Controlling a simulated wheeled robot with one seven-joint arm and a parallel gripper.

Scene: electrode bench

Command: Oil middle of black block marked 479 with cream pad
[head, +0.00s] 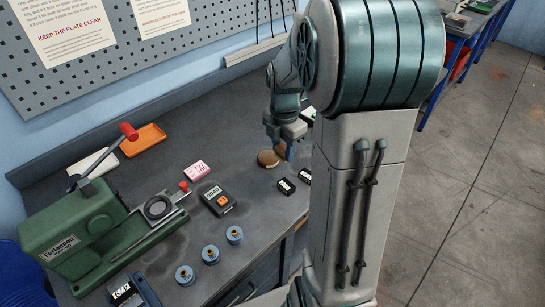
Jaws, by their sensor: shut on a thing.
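My gripper (285,150) is above the far right part of the bench, pointing down. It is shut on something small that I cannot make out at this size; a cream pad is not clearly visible. Two small black blocks with white labels lie just in front of it: one on the left (286,186) and one on the right (305,176), partly behind my arm. Another dark labelled piece (308,115) shows behind the gripper, also partly hidden.
A round brown dish or disc (268,159) lies beside the gripper.

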